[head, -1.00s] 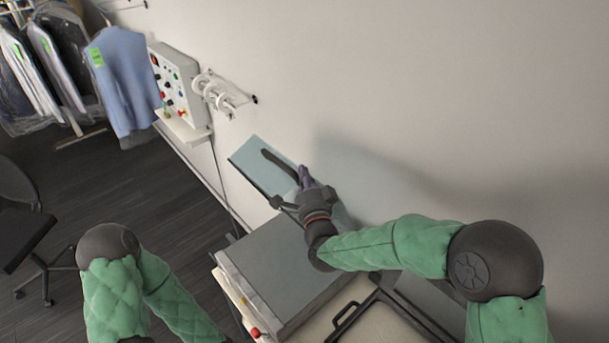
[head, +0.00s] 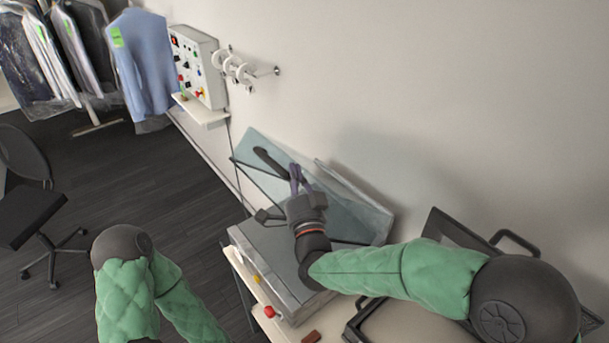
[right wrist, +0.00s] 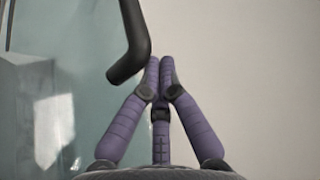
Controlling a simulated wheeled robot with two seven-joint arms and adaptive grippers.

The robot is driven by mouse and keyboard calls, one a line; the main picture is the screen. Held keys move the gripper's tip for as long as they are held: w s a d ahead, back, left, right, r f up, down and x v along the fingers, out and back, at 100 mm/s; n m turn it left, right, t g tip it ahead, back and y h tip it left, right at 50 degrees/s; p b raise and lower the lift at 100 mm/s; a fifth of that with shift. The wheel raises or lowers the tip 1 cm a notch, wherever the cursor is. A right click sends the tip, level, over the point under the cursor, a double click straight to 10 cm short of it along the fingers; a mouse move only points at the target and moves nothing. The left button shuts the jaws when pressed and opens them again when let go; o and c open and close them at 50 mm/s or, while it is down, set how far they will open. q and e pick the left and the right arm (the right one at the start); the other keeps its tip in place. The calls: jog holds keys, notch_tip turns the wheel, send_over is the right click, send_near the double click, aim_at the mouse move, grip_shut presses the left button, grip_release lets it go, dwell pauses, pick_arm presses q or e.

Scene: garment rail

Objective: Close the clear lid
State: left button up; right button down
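The clear lid (head: 345,208) is a bluish see-through panel. It stands raised and tilted at the back of a grey box-like machine (head: 270,262), near the wall. A dark bar-like handle (head: 268,158) shows at the lid's upper left. My right gripper (head: 296,178) is beside the handle's lower end, over the lid. In the right wrist view its purple fingers (right wrist: 160,65) meet at the tips with nothing seen between them. The dark handle (right wrist: 134,45) is just left of the tips; I cannot tell whether they touch. My left gripper is out of view.
A dark-framed tray (head: 385,318) lies right of the machine. A red knob (head: 269,311) is on its front edge. A control panel (head: 198,68) and white hooks (head: 235,68) are on the wall. An office chair (head: 35,205) stands left.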

jog(key=s+a+f+n+y+b, duration=0.1)
jog(key=s+a+f+n+b, duration=0.1)
jog(key=f+b, duration=0.6)
jog(key=s+a+f+n+y+b, duration=0.1)
jog(key=s+a+f+n+b, duration=0.1)
jog(key=f+b, duration=0.6)
jog(key=s+a+f+n+t+y+b, duration=0.1)
jog(key=a+f+b, duration=0.3)
jog(key=f+b, duration=0.5)
jog(key=shift+s+a+n+y+b, duration=0.35)
jog(key=shift+s+n+b, duration=0.3)
jog(key=shift+b, duration=0.6)
jog(key=shift+d+f, duration=0.1)
jog(key=v, duration=1.2)
